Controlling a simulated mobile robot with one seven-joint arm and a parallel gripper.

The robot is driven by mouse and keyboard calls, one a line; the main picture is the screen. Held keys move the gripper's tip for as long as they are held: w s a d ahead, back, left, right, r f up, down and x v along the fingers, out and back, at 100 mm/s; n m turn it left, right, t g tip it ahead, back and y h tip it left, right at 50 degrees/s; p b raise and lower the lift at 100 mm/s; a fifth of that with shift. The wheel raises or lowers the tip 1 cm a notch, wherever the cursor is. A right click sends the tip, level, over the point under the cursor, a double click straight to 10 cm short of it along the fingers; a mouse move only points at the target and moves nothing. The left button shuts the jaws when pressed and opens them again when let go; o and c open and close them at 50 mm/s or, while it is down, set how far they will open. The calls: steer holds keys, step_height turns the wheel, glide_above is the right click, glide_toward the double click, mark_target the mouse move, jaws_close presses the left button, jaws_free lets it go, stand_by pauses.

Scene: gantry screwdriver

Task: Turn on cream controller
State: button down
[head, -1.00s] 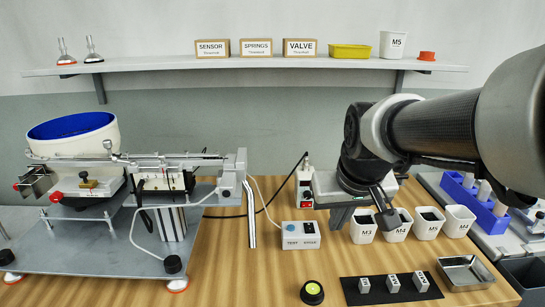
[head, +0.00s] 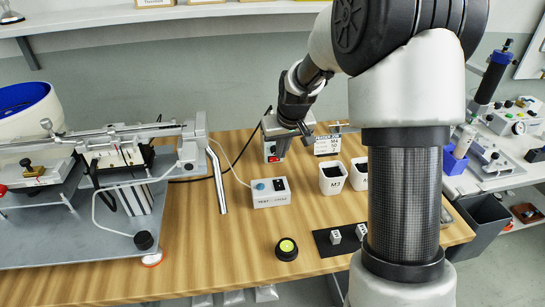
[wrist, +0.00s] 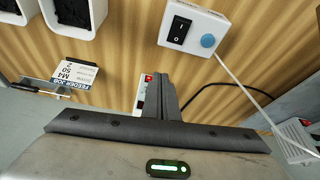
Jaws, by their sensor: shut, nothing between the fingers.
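The cream controller (head: 272,157) is a small upright box with a red rocker switch on its front, at the back of the wooden bench. In the head view my gripper (head: 308,138) is just right of it and partly covers its upper part. In the wrist view, a strip of the controller (wrist: 141,92) with some red shows beside my fingers, which hide the rest. My gripper (wrist: 158,80) is shut and empty, its dark fingers together. I cannot tell whether the fingers touch the controller, nor which way its switch is set.
A white test box (head: 270,192) with a blue button and black rocker switch stands in front. A feeder job card (head: 327,145) is right of my gripper, near white bins (head: 332,178). A metal feeder rig (head: 120,165) fills the left. A yellow-topped black button (head: 287,248) sits nearer me.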

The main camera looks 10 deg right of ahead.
mark_target(274, 159)
steer(key=b+x, duration=0.2)
steer(key=x, duration=0.8)
steer(key=shift+s+b, duration=0.1)
steer(key=shift+b, duration=0.2)
steer(key=w, duration=0.3)
steer(key=shift+w+a, duration=0.15)
steer(key=shift+w, duration=0.45)
